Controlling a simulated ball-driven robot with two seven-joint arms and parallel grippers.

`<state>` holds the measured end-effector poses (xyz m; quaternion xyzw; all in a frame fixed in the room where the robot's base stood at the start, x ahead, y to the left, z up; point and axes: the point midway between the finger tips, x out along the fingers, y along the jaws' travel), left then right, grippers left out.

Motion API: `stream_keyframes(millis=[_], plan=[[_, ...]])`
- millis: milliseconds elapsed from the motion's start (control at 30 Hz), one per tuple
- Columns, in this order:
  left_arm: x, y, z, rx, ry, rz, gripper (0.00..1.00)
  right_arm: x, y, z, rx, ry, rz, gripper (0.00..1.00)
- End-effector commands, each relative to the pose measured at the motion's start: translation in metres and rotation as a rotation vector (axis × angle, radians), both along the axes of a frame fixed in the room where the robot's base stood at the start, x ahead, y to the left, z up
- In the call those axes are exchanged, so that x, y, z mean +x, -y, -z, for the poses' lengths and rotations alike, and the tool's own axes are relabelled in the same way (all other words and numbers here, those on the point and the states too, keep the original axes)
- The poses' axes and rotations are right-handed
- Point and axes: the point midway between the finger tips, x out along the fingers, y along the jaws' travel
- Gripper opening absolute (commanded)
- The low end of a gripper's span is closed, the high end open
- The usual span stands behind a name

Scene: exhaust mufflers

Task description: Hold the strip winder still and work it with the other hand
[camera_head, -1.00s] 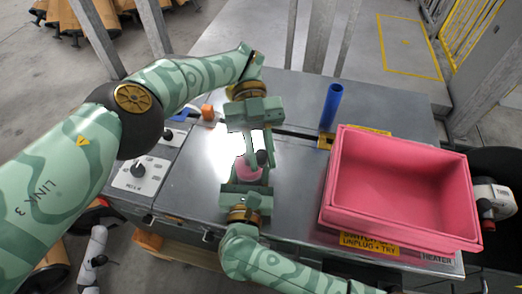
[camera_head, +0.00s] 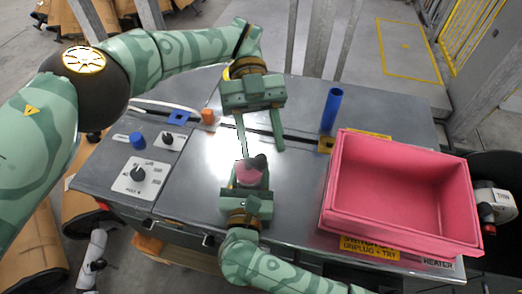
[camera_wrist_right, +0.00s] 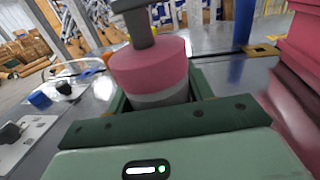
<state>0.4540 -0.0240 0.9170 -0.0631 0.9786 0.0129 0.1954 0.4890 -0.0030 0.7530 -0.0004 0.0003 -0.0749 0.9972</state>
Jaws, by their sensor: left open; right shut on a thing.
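The strip winder is a pink drum (camera_head: 249,175) with a dark crank and knob on top. It stands near the middle of the grey metal bench. My right gripper (camera_head: 250,184) is shut around its lower part from the front. In the right wrist view the pink winder (camera_wrist_right: 150,72) sits upright between the jaws, with a grey band at its base and the dark crank above. My left gripper (camera_head: 262,153) is open and empty, pointing down from the back. Its fingers are spread on either side of the line above the knob, and I cannot tell whether they touch the winder.
A pink bin (camera_head: 400,190) fills the bench's right side. A blue tube (camera_head: 331,108) stands behind it. Control panels with knobs (camera_head: 138,174) lie at the left. An orange block (camera_head: 208,115) and a blue piece (camera_head: 179,117) lie at the back left.

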Motion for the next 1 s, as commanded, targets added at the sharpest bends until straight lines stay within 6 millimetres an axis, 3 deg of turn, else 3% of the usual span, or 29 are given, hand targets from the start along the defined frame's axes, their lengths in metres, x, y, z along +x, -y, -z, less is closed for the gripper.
stream_keyframes(millis=[200,600,700,833,1000], plan=[[0.000,0.000,-0.033,0.001,0.002,0.001,0.42,0.000,0.000,0.000,0.000,0.000,0.000,0.26],[0.001,0.000,-0.040,0.001,0.005,0.000,0.42,0.000,0.000,0.000,0.000,0.000,0.000,0.26],[0.009,-0.006,-0.063,-0.022,0.046,-0.008,0.42,0.000,0.000,0.000,0.000,0.000,0.000,0.26],[0.014,-0.019,-0.084,-0.030,0.286,0.083,0.42,0.000,0.000,0.000,-0.001,0.000,0.000,0.26],[0.032,-0.017,-0.078,0.028,0.614,0.095,0.42,0.000,0.000,0.000,-0.001,0.000,0.000,0.26]])
